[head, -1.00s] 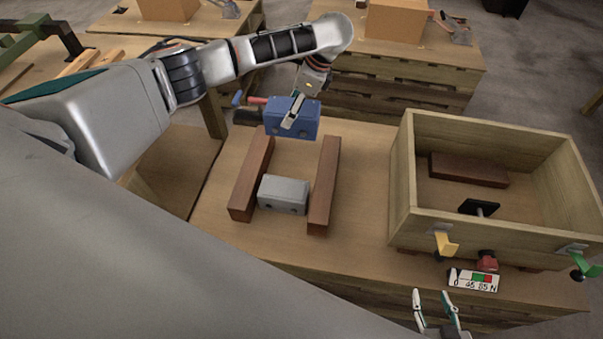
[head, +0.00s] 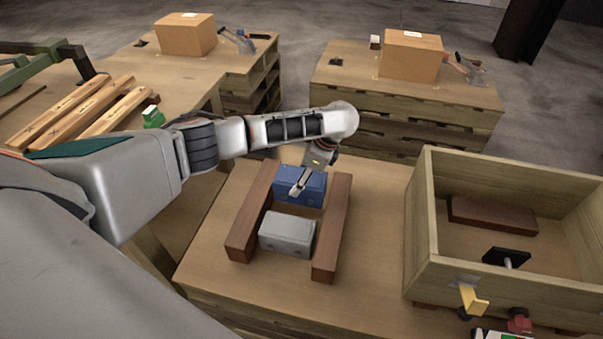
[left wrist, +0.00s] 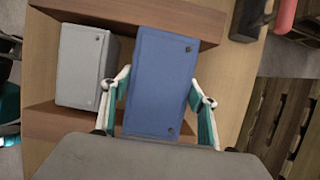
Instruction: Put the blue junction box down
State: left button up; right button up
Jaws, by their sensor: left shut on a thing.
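The blue junction box (head: 312,191) is between two brown wooden rails, behind a grey box, in the head view. My left gripper (head: 299,184) is shut on it from above. In the left wrist view the blue junction box (left wrist: 160,85) lies between the two fingers of my left gripper (left wrist: 160,100), one on each long side. The grey box (head: 287,235) sits between the rails nearer to me and shows beside the blue box in the left wrist view (left wrist: 82,66). I cannot tell whether the blue box touches the table. My right gripper is out of view.
The left rail (head: 250,212) and right rail (head: 331,228) flank both boxes closely. A wooden crate (head: 433,235) stands to the right, holding a brown block (head: 492,215) and a black-topped part (head: 506,257). Bare tabletop (head: 375,240) lies between the right rail and crate.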

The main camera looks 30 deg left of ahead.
pick_arm(q)
notch_tip(320, 180, down, 5)
jog(key=shift+r+b, duration=0.1)
jog(key=shift+b, duration=1.1)
jog(key=shift+f, duration=0.4)
jog(key=shift+w+r, duration=0.1)
jog(key=shift+r, duration=0.1)
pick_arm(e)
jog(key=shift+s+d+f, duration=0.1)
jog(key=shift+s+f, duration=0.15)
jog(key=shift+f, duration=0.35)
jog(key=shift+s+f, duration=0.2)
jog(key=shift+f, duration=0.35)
pick_arm(q)
jog(key=shift+f, duration=0.1)
jog(key=o, duration=2.1)
jog(key=shift+f, duration=0.1)
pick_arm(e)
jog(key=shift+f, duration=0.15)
